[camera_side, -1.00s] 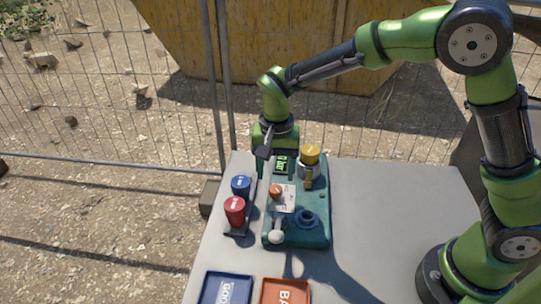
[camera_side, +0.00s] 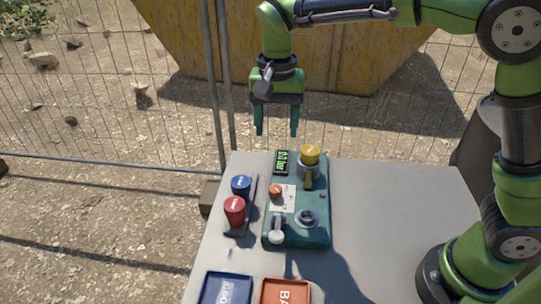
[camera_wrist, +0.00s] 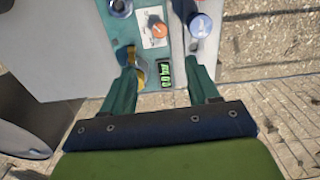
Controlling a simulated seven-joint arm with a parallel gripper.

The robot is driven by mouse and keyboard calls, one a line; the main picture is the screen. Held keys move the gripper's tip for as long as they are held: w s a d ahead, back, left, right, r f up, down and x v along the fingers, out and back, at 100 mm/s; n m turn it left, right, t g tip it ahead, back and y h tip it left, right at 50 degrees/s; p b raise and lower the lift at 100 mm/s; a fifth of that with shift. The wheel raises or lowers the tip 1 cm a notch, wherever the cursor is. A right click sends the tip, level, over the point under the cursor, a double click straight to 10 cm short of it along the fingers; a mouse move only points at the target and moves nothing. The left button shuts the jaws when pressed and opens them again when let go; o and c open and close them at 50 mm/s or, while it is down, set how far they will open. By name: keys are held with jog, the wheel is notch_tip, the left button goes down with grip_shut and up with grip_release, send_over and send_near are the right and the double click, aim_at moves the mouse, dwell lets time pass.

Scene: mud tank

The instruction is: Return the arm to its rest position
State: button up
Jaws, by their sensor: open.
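My gripper (camera_side: 276,130) is raised above the far edge of the table, fingers pointing down, apart and with nothing between them. It is clear of the teal test unit (camera_side: 318,232) below it. In the wrist view my gripper (camera_wrist: 163,85) shows two spread teal fingers over the unit. The unit carries a yellow-capped part (camera_side: 310,154), an orange knob (camera_side: 275,191), a round dark port (camera_side: 307,218), a white-ended lever (camera_side: 277,236) and a display (camera_side: 281,162) with green digits, also in the wrist view (camera_wrist: 165,72).
A blue cup (camera_side: 241,186) and a red cup (camera_side: 234,211) stand in a rack left of the unit. A blue tray (camera_side: 226,290) and an orange tray (camera_side: 285,292) lie at the front. The table's right side (camera_side: 400,220) is clear. A wire fence (camera_side: 110,120) and yellow skip (camera_side: 350,60) stand behind.

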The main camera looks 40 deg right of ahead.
jog(key=s+d+r+n+t+y, duration=0.1)
jog(key=s+d+n+t, duration=0.1)
jog(key=s+d, duration=0.3)
jog(key=s+d+r+n+t+y, duration=0.1)
jog(key=s+d+t, duration=0.4)
jog(key=s, duration=0.7)
jog(key=shift+s+d+r+n, duration=0.3)
jog(key=shift+d+n, duration=0.2)
jog(key=shift+n, duration=0.3)
